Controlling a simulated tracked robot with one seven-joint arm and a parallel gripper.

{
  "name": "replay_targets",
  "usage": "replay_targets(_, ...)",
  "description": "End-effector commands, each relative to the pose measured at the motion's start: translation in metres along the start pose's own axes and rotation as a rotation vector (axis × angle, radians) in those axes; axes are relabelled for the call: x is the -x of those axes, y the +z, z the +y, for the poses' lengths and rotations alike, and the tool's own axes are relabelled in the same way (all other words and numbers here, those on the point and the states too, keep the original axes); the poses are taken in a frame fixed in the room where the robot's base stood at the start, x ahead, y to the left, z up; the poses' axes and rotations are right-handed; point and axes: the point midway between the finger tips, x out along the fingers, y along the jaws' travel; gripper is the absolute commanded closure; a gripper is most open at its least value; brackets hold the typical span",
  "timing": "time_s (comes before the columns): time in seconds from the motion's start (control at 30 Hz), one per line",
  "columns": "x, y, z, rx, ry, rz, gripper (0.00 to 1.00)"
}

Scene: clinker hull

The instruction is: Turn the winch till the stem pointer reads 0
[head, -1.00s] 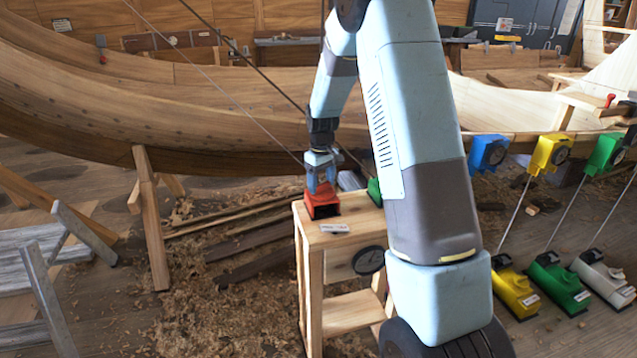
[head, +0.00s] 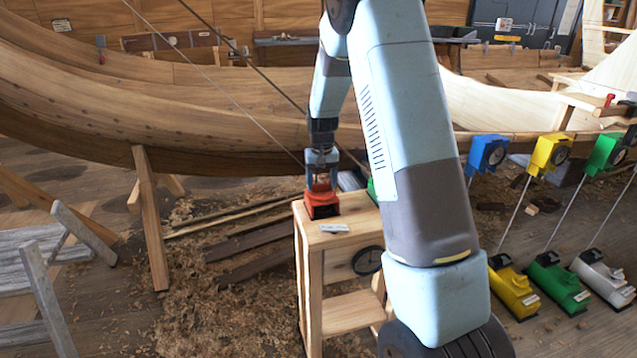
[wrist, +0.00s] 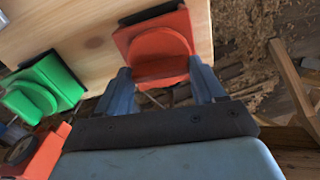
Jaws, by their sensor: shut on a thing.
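A red winch (head: 322,207) sits at the left end of a wooden stand's top (head: 350,224). My gripper (head: 321,182) points down over it and is shut on its red upper part. In the wrist view my fingers (wrist: 163,82) stand on either side of the red winch's rounded part (wrist: 160,50). A dark round dial (head: 367,261) is on the stand below the top. Its reading is too small to make out, and I cannot tell which dial is the stem pointer.
A green winch (wrist: 45,88) stands beside the red one, mostly hidden by my arm in the head view. Blue (head: 487,152), yellow (head: 550,153) and green (head: 606,152) dial boxes are at right, with yellow, green and white units below. The wooden hull (head: 200,110) lies behind.

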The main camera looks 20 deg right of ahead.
Motion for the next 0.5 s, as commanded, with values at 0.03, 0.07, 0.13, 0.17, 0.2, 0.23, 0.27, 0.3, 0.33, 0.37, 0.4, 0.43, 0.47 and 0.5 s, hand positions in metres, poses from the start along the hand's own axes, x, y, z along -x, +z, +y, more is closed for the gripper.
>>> replay_targets(0.03,-0.0021,0.0031,0.0010,-0.004,0.001,-0.009,0.62)
replay_targets(0.07,-0.0021,0.0031,0.0009,-0.005,0.001,-0.009,0.62)
replay_targets(0.13,-0.0021,0.0031,0.0009,-0.006,0.001,-0.010,0.62)
replay_targets(0.17,-0.0022,0.0031,0.0008,-0.006,0.001,-0.010,0.62)
replay_targets(0.2,-0.0022,0.0032,0.0008,-0.006,0.001,-0.010,0.62)
replay_targets(0.23,-0.0022,0.0032,0.0008,-0.006,0.001,-0.010,0.62)
replay_targets(0.27,-0.0022,0.0032,0.0008,-0.006,0.001,-0.010,0.62)
replay_targets(0.3,-0.0022,0.0032,0.0007,-0.006,0.001,-0.010,0.62)
replay_targets(0.33,-0.0023,0.0032,0.0007,-0.005,0.001,-0.010,0.62)
replay_targets(0.37,-0.0023,0.0032,0.0007,-0.005,0.001,-0.010,0.62)
replay_targets(0.4,-0.0023,0.0032,0.0006,-0.005,0.001,-0.010,0.30)
replay_targets(0.43,-0.0022,0.0030,0.0006,-0.005,0.001,-0.009,0.27)
replay_targets(0.47,-0.0020,0.0028,0.0005,-0.005,0.001,-0.009,0.24)
replay_targets(0.5,-0.0018,0.0025,0.0004,-0.005,0.001,-0.008,0.20)
